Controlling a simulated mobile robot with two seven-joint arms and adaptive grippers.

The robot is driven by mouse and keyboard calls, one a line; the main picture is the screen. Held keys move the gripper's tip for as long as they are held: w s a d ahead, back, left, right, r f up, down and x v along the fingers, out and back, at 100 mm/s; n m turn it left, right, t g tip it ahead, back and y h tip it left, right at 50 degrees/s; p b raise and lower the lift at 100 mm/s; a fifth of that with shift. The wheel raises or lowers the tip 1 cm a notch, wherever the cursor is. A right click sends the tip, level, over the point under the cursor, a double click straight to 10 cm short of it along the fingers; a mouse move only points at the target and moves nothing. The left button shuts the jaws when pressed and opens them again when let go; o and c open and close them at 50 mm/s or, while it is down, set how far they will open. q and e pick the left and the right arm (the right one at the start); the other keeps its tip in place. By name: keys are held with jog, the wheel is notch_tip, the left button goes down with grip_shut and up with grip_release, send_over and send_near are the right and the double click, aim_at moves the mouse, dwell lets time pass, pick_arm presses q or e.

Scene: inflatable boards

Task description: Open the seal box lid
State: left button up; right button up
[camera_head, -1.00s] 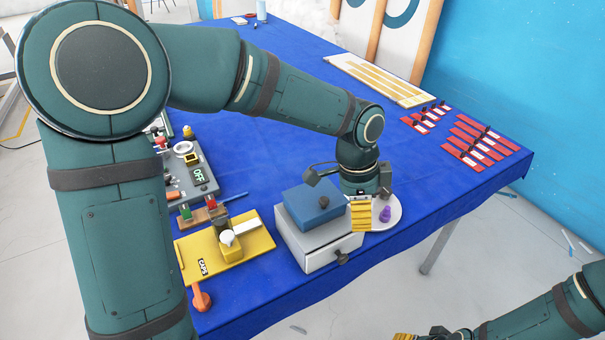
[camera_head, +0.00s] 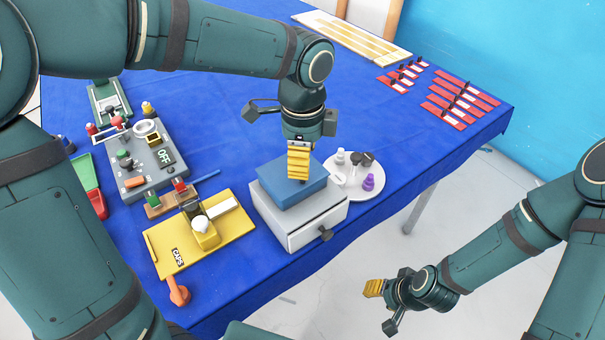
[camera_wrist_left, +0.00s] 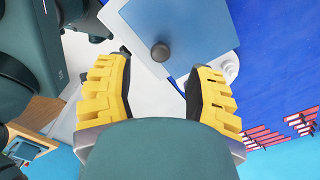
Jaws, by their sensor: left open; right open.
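The seal box (camera_head: 298,212) is a light grey box with a drawer and a dark drawer knob, near the table's front edge. Its blue lid (camera_head: 277,188) lies on top, and the lid looks turned slightly relative to the box. The lid's dark round knob shows in the left wrist view (camera_wrist_left: 160,51). My left gripper (camera_head: 298,178) is above the lid and hides the knob in the head view. In the left wrist view the yellow fingers (camera_wrist_left: 160,80) are spread apart, with the knob ahead of the gap and nothing held. My right gripper (camera_head: 378,303) is open and empty, off the table's front side.
A round white plate (camera_head: 352,190) with purple and white pieces stands right of the box. A yellow board (camera_head: 180,250) and a grey panel reading OFF (camera_head: 150,175) are on the left. Red strips (camera_head: 460,100) lie at the right. The back middle of the blue table is clear.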

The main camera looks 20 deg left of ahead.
pick_arm(q)
jog(key=shift+f+b, duration=0.35)
jog(key=shift+f, duration=1.95)
grip_shut()
